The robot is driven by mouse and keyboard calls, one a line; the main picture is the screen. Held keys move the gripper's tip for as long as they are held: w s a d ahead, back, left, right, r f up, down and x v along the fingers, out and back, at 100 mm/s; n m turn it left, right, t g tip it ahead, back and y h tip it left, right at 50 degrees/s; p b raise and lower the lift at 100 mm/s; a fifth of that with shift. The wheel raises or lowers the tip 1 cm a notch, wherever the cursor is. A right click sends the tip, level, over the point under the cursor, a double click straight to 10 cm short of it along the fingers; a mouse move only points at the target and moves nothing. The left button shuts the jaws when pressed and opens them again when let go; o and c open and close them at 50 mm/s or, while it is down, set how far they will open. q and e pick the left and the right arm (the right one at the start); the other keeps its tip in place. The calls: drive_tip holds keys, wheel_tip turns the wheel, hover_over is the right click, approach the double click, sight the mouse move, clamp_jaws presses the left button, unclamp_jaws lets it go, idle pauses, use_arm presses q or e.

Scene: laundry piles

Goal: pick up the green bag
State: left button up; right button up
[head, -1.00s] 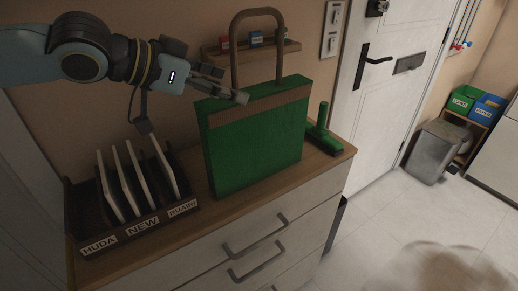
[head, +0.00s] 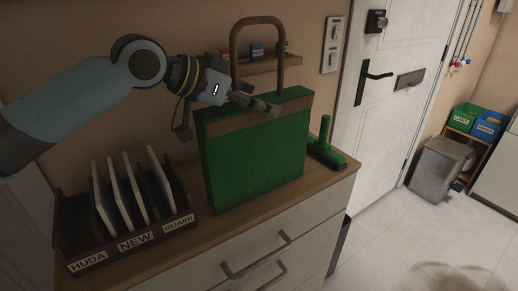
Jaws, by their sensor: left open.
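The green bag (head: 255,158) stands upright on top of the wooden-topped drawer unit. It has a brown band along its upper edge and a tall brown arched handle (head: 283,60). My left gripper (head: 268,106) comes in from the left and is open. Its fingers lie across the bag's top, in front of the brown band and below the handle's arch. I cannot tell whether the fingers touch the bag. My right gripper is not in view.
A dark rack (head: 100,252) with upright white boards stands left of the bag. A green brush (head: 325,145) lies to its right. A small wall shelf (head: 262,66) is behind the handle.

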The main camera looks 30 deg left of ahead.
use_arm(q)
clamp_jaws()
idle(0.5)
drive_tip(key=shift+r, duration=0.1)
